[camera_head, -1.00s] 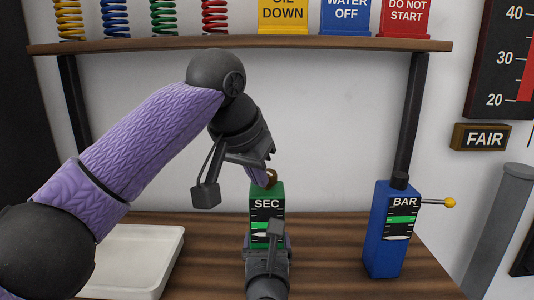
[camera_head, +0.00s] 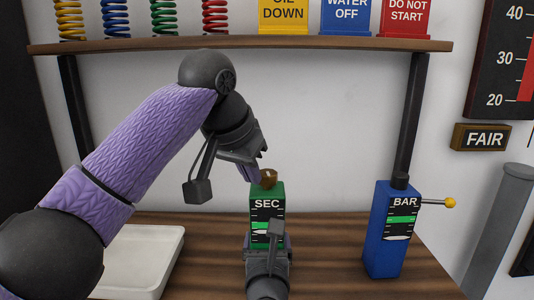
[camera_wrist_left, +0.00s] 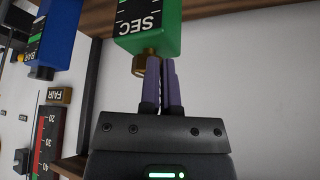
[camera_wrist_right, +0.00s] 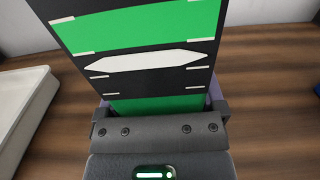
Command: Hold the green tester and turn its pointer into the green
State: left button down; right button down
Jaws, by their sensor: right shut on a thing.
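The green tester (camera_head: 280,200), marked SEC, stands upright above the bench. My right gripper (camera_head: 269,240) is shut on its lower part; the right wrist view shows the tester's face between the fingers. Its white pointer (camera_wrist_right: 145,61) lies just below the green band (camera_wrist_right: 150,25). A brown knob (camera_head: 268,177) with a pale mark sits on top, and it shows in the left wrist view (camera_wrist_left: 145,64). My left gripper (camera_head: 253,173) is beside the knob, its fingers close together with nothing between them; I cannot tell whether they touch it.
A blue tester (camera_head: 380,235) marked BAR with a yellow-tipped lever stands on the right. A pale tray (camera_head: 150,240) lies on the left of the wooden bench (camera_head: 335,240). A shelf (camera_head: 240,45) with springs and signs runs above. The bench between the two testers is clear.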

jog(key=shift+f, duration=0.15)
pick_arm(q)
jog(key=shift+s+a, duration=0.15)
jog(key=shift+s+a+r, duration=0.1)
jog(key=shift+r, duration=0.05)
notch_tip(320, 180, up, 6)
jog(key=shift+f, duration=0.15)
jog(key=f, duration=0.2)
jog(key=d+f, duration=0.1)
jog(key=f, duration=0.1)
jog(key=s+d+f, duration=0.1)
jog(key=f, duration=0.1)
jog(key=shift+s, duration=0.1)
jog(key=shift+w+d, duration=0.1)
jog(key=shift+w, duration=0.25)
dwell(0.6)
